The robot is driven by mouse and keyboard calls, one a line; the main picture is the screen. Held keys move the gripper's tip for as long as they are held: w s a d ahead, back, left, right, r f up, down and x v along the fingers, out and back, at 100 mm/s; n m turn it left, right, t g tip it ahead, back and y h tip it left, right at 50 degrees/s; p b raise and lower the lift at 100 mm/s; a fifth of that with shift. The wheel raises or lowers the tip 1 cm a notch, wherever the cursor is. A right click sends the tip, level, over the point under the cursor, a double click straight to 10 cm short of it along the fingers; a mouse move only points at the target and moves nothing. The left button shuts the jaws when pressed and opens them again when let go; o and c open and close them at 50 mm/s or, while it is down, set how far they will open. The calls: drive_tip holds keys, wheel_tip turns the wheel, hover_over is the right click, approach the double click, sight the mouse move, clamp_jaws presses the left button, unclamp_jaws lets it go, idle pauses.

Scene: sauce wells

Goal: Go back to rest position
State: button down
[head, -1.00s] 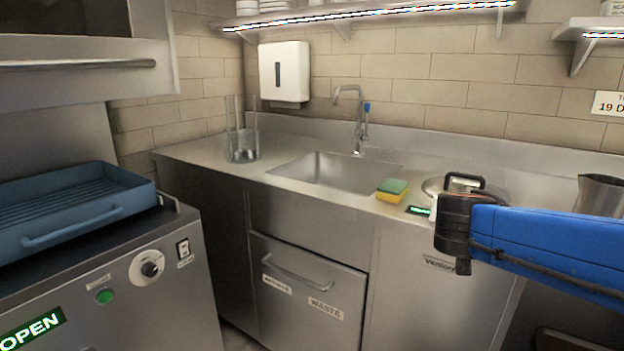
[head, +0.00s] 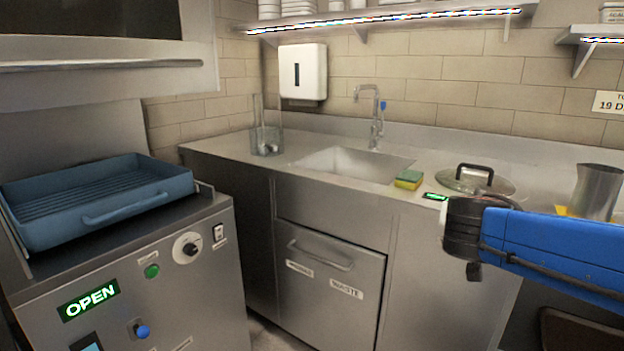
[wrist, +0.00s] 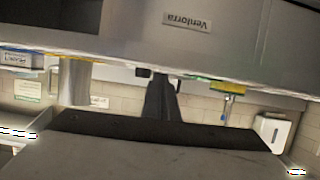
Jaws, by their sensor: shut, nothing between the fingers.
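My arm's blue link and black wrist end (head: 470,240) reach in from the right in the head view, in front of the steel counter (head: 230,150). The fingers are not clear there. In the wrist view, which looks upside down, my gripper (wrist: 160,80) shows as narrow dark fingers, shut with nothing between them. Beyond them are the counter front with a "Ventorra" label (wrist: 187,22) and the tiled wall.
The counter holds a green-yellow sponge (head: 409,180), a glass lid (head: 455,182), a metal jug (head: 597,190) and a clear container (head: 266,140) beside the sink (head: 350,163). A blue tray (head: 95,205) sits on the machine at left, whose display reads OPEN.

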drive_tip(key=s+d+f+n+g+y, duration=0.15)
drive_tip(key=s+f+g, duration=0.35)
drive_tip(key=s+f, duration=0.6)
drive_tip(key=s+a+f+n+g+y, duration=0.1)
drive_tip(key=s+a+f+n+y, duration=0.4)
drive_tip(key=s+a, duration=0.4)
drive_tip(key=shift+s+a+f+g+y, duration=0.2)
drive_tip(key=shift+s+f+g+y, duration=0.15)
drive_tip(key=shift+s+y, duration=0.55)
drive_tip(key=shift+s, duration=0.1)
